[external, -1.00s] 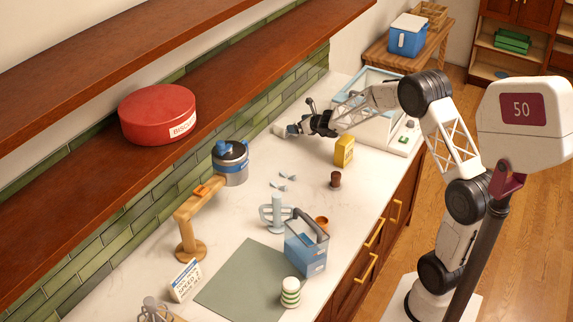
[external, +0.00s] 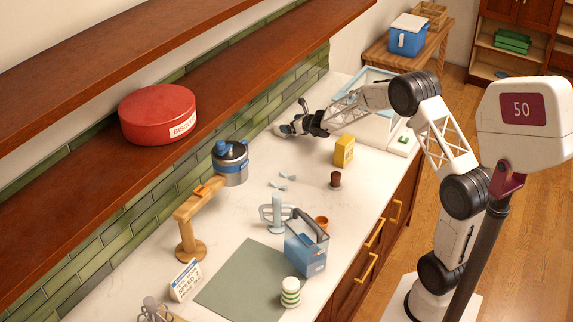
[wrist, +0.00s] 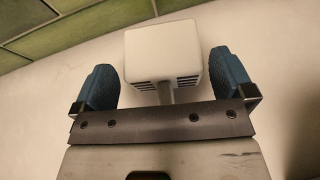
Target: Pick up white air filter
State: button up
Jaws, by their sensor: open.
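The white air filter (wrist: 166,55) is a boxy white block with dark slotted vents on its sides and a grey stem on its near side. In the wrist view it sits between the two blue fingertips of my open gripper (wrist: 171,88), with a gap showing on each side. In the external view my gripper (external: 300,129) is low over the far end of the counter near the tiled wall. The white filter (external: 281,129) shows there just beyond the fingers, partly hidden by them.
A yellow box (external: 344,151) and a brown jar (external: 335,180) stand on the counter in front of my gripper. A blue-framed glass case (external: 368,88) is to its right. A green tiled wall (external: 200,140) rises behind, under wooden shelves. Bare counter lies left of the yellow box.

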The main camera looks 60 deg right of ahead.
jog(key=shift+w+d+f, duration=0.1)
jog(key=shift+w+f, duration=0.1)
jog(key=shift+w, duration=0.3)
jog(key=c, duration=0.7)
jog(key=shift+r, duration=0.1)
jog(key=shift+s+r, duration=0.2)
jog(key=shift+r, duration=0.25)
notch_tip(320, 180, up, 10)
jog(key=s, duration=1.9)
jog(key=shift+s+r, duration=0.15)
jog(key=shift+s, duration=0.15)
